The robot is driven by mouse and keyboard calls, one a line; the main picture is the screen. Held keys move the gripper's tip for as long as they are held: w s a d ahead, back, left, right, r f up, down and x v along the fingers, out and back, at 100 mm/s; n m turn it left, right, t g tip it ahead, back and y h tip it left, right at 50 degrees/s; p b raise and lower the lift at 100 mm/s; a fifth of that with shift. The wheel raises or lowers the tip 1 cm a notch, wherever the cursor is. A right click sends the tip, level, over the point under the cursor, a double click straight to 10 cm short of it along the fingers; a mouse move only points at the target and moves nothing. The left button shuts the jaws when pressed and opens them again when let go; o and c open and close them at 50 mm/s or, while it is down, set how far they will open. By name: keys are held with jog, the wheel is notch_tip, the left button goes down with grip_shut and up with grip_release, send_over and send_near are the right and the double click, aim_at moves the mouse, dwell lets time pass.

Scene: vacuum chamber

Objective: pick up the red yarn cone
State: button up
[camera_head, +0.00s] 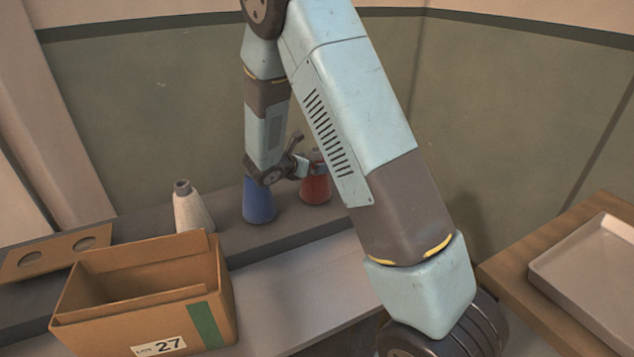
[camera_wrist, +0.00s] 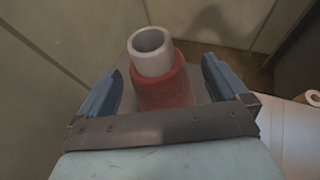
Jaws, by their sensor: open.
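The red yarn cone (camera_head: 316,186) stands upright on the grey ledge, to the right of the blue cone and partly behind my arm in the head view. In the wrist view the red yarn cone (camera_wrist: 165,88) sits between the two blue fingers of my gripper (camera_wrist: 161,85), its pale hollow tip pointing up. My gripper (camera_head: 312,164) is at the cone's upper part. The fingers are open, with a gap visible on each side of the cone. The cone's lower part is hidden in the wrist view.
A blue yarn cone (camera_head: 259,203) and a cream cone (camera_head: 191,208) stand on the ledge (camera_head: 285,228). An open cardboard box (camera_head: 82,333) marked 27 is at front left, by a board with holes (camera_head: 58,254). A pale tray (camera_head: 590,275) lies on a wooden table at right.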

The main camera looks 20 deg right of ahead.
jog(key=x, duration=0.5)
jog(key=shift+w+a+f, duration=0.15)
jog(key=shift+a, duration=0.05)
jog(key=shift+c, duration=0.4)
jog(key=c, duration=1.6)
